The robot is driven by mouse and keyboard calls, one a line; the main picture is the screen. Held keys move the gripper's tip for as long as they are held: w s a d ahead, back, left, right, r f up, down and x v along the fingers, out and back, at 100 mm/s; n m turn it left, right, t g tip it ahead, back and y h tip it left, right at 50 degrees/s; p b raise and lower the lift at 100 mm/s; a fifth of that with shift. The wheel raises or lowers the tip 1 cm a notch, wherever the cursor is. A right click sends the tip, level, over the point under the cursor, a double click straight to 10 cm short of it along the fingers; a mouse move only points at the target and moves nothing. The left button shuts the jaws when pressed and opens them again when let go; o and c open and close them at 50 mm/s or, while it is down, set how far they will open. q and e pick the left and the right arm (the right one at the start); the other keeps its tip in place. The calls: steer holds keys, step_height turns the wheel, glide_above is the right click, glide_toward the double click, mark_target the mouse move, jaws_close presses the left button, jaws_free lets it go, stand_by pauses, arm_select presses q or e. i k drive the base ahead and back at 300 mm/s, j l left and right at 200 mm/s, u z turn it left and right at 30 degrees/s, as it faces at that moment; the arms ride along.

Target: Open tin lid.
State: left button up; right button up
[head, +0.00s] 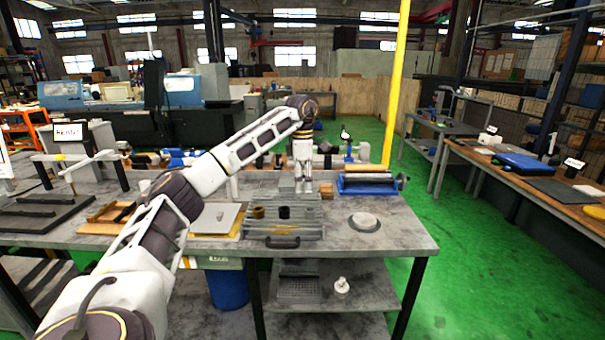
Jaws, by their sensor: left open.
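My left arm reaches from the lower left across the workbench (400,238). Its gripper (303,188) points down at the back of a grey metal box-like unit (284,230) with a dark handle on its front. The fingers are small here, and I cannot tell whether they touch anything. A low, round, pale grey piece (364,221), which may be the tin with its lid, lies on the bench right of the unit, apart from the gripper. Its rim and any gap under a lid are too small to make out. My right gripper is not in view.
A blue-framed roller device (367,184) stands behind the round piece. A brass-coloured ring (258,212) and a dark cylinder (284,212) sit by the unit. A flat grey plate (215,217) lies to the left. The bench's front right corner is clear.

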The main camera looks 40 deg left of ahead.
mark_target(285, 180)
steer(key=i+j, duration=0.95)
steer(key=j, duration=0.25)
steer(key=i+j, duration=0.5)
steer(key=j, duration=0.1)
